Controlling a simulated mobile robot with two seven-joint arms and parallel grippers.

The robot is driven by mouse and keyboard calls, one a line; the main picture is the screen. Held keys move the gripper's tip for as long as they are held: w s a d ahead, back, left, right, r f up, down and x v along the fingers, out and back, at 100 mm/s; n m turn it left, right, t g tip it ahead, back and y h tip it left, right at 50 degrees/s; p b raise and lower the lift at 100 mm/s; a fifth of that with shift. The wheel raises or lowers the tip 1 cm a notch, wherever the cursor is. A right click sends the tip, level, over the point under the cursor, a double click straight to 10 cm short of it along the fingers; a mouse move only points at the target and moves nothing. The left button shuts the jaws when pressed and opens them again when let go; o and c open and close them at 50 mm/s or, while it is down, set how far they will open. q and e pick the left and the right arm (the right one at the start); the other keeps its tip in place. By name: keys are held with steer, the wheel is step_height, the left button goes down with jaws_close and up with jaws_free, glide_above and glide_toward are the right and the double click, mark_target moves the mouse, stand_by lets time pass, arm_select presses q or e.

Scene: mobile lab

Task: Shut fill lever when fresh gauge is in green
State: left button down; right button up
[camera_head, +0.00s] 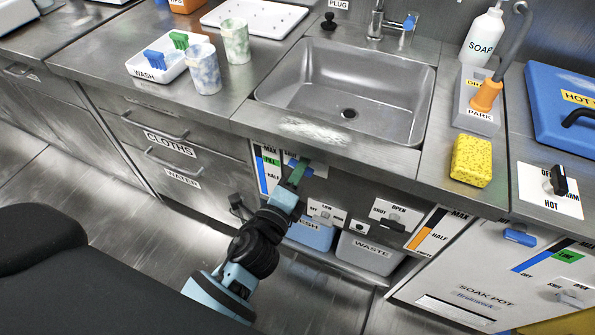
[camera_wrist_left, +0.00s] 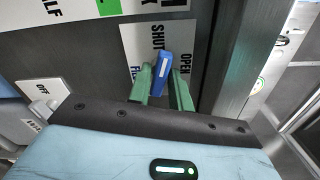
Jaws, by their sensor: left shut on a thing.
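My left gripper (camera_head: 297,174) reaches down to the cabinet front below the sink. In the left wrist view its green fingers (camera_wrist_left: 162,88) are shut on the blue fill lever (camera_wrist_left: 161,72), one on each side. The lever's white plate (camera_wrist_left: 130,40) reads SHUT, OPEN and FILL. In the head view the lever is mostly hidden by the gripper. The fresh gauge (camera_head: 268,169) is the strip left of the gripper, marked MAX, FILL and HALF, with a green band at FILL. Its blue column appears to reach near the green band; the exact level is too small to tell. My right gripper is out of view.
The blue fresh tank (camera_head: 311,234) and grey waste tank (camera_head: 369,254) stand under the sink (camera_head: 345,90). A waste lever (camera_head: 392,225) is right of my gripper. A yellow sponge (camera_head: 471,160) lies on the counter edge. Drawers (camera_head: 180,160) are at left.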

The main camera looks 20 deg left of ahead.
arm_select(q)
steer(key=n, duration=0.3)
steer(key=shift+n, duration=0.3)
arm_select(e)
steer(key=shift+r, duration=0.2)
arm_select(q)
steer(key=c, duration=1.4)
jaws_free()
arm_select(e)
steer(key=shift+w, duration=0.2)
arm_select(q)
steer(key=shift+s, duration=0.1)
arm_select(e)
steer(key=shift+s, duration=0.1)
